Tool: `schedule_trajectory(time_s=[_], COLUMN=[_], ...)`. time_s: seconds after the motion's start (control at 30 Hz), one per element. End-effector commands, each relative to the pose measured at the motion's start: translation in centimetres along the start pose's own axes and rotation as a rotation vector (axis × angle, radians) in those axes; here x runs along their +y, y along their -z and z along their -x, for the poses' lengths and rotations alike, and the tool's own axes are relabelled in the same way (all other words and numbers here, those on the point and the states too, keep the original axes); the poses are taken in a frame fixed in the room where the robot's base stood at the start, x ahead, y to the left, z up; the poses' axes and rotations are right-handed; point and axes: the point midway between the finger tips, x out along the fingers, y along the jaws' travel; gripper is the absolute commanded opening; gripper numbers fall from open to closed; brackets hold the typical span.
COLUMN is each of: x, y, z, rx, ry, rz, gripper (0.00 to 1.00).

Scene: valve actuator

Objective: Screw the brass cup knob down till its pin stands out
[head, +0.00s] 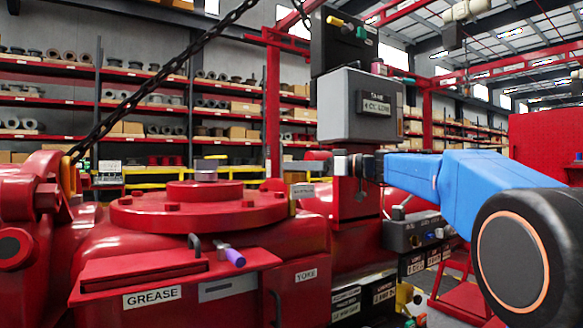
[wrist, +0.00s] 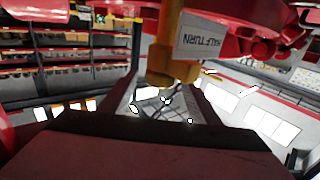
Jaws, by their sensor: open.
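The brass cup knob (wrist: 172,70) shows in the wrist view as a yellow-brown cylinder with a narrower stem, at top centre beside a plate reading HALF TURN (wrist: 200,40). This view is upside down. My gripper (wrist: 163,85) is open, with its dark fingers either side of the knob's wide end in the picture; I cannot tell whether they touch it. In the head view my gripper (head: 325,166) is at the centre, just above the HALF TURN plate (head: 302,190). A small yellow part, likely the knob (head: 293,207), shows beside that plate. No pin can be made out.
The red round actuator cover (head: 200,210) with bolts lies left of my gripper. A grey box (head: 360,105) on a red post stands close behind it. A purple-tipped lever (head: 232,256) sticks out in front. A chain (head: 165,75) hangs at upper left.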

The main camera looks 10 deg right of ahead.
Motion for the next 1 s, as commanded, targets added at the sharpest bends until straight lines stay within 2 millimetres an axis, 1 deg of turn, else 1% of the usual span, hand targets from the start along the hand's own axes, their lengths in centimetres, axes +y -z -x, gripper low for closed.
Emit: schedule_trajectory(time_s=[0.03,0.1,0.2,0.37,0.57,0.6,0.77,1.0], x=[0.0,0.0,0.0,0.0,0.0,0.0,0.0,0.0], y=[0.0,-0.1,-0.1,0.0,0.0,0.0,0.0,0.0], z=[-0.7,-1.4,-2.1,-2.5,-2.5,-2.5,-2.5,-2.5], rx=[0.000,0.000,-0.001,-0.001,0.000,0.000,0.000,0.000], ry=[0.003,0.002,0.001,0.000,0.000,0.000,0.000,-0.011], rz=[0.000,-0.001,-0.001,-0.001,0.000,0.000,0.000,0.000], gripper=[0.56,0.56,0.56,0.56,0.56,0.54,0.16,0.15])
